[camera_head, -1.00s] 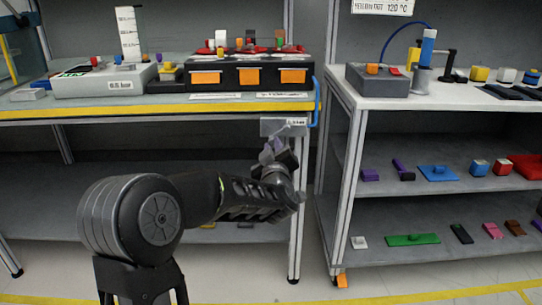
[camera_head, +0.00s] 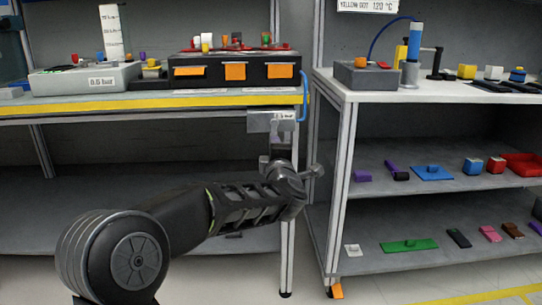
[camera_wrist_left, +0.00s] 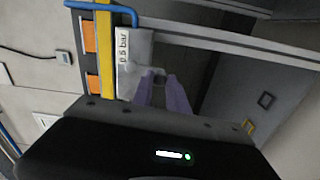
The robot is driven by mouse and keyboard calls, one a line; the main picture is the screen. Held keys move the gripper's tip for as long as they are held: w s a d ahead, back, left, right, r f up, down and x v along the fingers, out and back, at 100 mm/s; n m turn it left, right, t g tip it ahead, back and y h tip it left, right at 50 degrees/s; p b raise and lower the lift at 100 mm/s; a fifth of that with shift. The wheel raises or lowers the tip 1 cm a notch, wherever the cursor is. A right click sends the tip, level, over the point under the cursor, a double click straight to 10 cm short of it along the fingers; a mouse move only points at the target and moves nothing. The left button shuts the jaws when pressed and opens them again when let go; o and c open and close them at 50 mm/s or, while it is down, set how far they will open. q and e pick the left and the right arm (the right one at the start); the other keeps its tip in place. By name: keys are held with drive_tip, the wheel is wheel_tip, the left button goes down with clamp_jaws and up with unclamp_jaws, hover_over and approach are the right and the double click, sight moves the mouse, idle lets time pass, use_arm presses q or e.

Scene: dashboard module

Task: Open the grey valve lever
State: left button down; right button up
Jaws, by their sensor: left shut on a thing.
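A grey valve box (camera_head: 262,122) with a small pressure label hangs under the right front corner of the left workbench. It also shows in the left wrist view (camera_wrist_left: 141,45), its label reading 0.5 bar. My left gripper (camera_head: 279,138) reaches up from below to the box. In the left wrist view its two fingers (camera_wrist_left: 159,80) meet closely around a small grey piece at the box's lower edge, apparently the grey valve lever (camera_wrist_left: 159,73). The fingers hide most of it, so its exact angle cannot be told. My right gripper is not in view.
The workbench has a yellow front edge (camera_head: 130,103) and a blue pipe (camera_head: 304,97) beside the valve box. A black box with orange tags (camera_head: 235,72) stands above. A bench leg (camera_head: 287,245) is close behind my wrist. A white-topped shelf unit (camera_head: 345,92) stands to the right.

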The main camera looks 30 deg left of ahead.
use_arm(q)
drive_tip(key=shift+w+d+f+n+b, duration=0.1)
drive_tip(key=shift+w+d+n+b, duration=0.15)
drive_tip(key=shift+n, duration=0.25)
drive_tip(key=shift+s, duration=0.1)
drive_tip(key=c, duration=1.3)
unclamp_jaws()
drive_tip(key=p+v, duration=0.2)
drive_tip(key=v, duration=0.5)
drive_tip(key=shift+s+d, duration=0.25)
drive_tip(key=shift+s, duration=0.05)
